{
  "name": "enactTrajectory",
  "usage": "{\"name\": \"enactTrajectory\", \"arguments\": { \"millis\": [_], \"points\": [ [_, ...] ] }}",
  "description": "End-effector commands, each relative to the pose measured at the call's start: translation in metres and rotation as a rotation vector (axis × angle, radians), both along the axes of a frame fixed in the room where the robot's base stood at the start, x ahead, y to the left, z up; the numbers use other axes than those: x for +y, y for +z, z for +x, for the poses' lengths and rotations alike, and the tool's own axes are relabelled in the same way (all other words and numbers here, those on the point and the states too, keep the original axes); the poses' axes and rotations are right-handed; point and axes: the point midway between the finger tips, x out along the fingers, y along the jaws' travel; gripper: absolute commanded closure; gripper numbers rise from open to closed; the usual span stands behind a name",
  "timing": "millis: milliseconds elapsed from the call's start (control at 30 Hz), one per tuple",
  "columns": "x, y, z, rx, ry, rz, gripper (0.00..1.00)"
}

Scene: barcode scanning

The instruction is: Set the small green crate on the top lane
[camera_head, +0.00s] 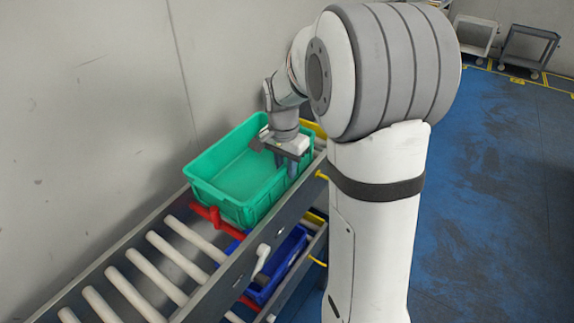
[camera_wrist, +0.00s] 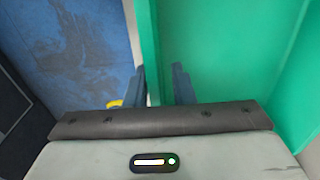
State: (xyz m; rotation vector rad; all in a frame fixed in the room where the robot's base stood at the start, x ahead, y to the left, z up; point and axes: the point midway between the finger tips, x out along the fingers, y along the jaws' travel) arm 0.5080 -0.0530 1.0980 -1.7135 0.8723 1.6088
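The green crate (camera_head: 240,178) is at the upper end of the top lane (camera_head: 150,262), just behind a red stop piece (camera_head: 215,217). It is empty as far as I can see. My gripper (camera_head: 287,163) is at the crate's right-hand wall, pointing down. In the wrist view the crate's wall (camera_wrist: 147,45) runs between my two fingers (camera_wrist: 160,88), one on each side. The fingers stand apart, with a gap showing on the inner side of the wall. The crate's underside and its contact with the rollers are hidden.
A blue bin (camera_head: 272,268) sits on the lower lane beneath. A grey wall (camera_head: 85,100) stands close behind the rack. White rollers (camera_head: 130,290) lie bare down the lane to the lower left. The blue floor (camera_head: 490,190) at right is clear, with carts (camera_head: 527,45) far back.

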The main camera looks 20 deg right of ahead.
Motion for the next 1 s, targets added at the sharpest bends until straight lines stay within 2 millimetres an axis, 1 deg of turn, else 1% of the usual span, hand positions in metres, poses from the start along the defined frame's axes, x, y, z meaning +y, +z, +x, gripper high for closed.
{"name": "enactTrajectory", "arguments": {
  "millis": [33,67,267,367,467,700,800,900,1000],
  "points": [
    [0.000,0.000,0.000,0.000,0.000,0.000,0.74],
    [0.000,0.000,0.000,0.001,0.000,-0.001,0.71],
    [0.000,-0.001,-0.001,0.003,0.001,0.000,0.71],
    [0.000,0.003,0.000,0.001,0.001,-0.001,0.71],
    [0.001,0.015,0.000,-0.003,0.000,0.000,0.71],
    [0.003,0.056,-0.001,-0.003,0.001,0.000,0.71],
    [0.004,0.069,-0.001,-0.002,0.001,0.000,0.71],
    [0.004,0.075,-0.001,0.000,0.001,0.000,0.71],
    [0.004,0.078,-0.002,-0.001,0.004,0.000,0.71]
  ]
}}
